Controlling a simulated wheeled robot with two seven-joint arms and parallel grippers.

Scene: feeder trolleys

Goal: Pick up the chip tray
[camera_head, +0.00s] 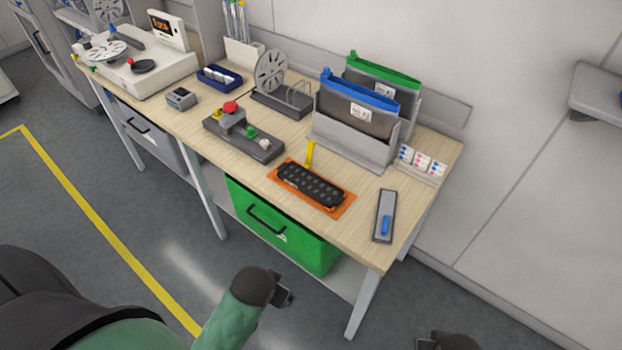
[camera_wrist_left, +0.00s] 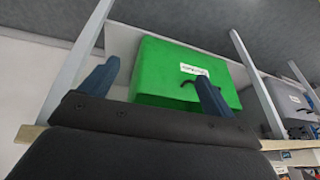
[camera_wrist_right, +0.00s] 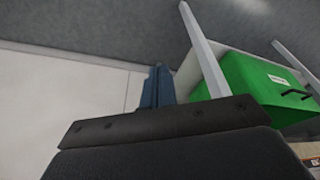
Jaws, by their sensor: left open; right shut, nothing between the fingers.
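The chip tray (camera_head: 312,184) is black with rows of round pockets. It lies on an orange mat (camera_head: 338,209) near the front right of the wooden bench, beside a small yellow upright piece (camera_head: 310,153). My left gripper (camera_head: 286,291) is in front of the bench, below the tabletop and apart from the tray. In the left wrist view its two blue fingers (camera_wrist_left: 154,88) are spread with nothing between them. My right gripper (camera_head: 428,344) shows only partly at the bottom edge. In the right wrist view its fingers (camera_wrist_right: 158,84) are together and empty. Neither wrist view shows the tray.
Right of the tray lies a grey holder with a blue piece (camera_head: 384,216). Behind stands a grey rack (camera_head: 350,143) with blue-topped and green-topped pouches. A grey fixture with coloured knobs (camera_head: 243,136) is to the left.

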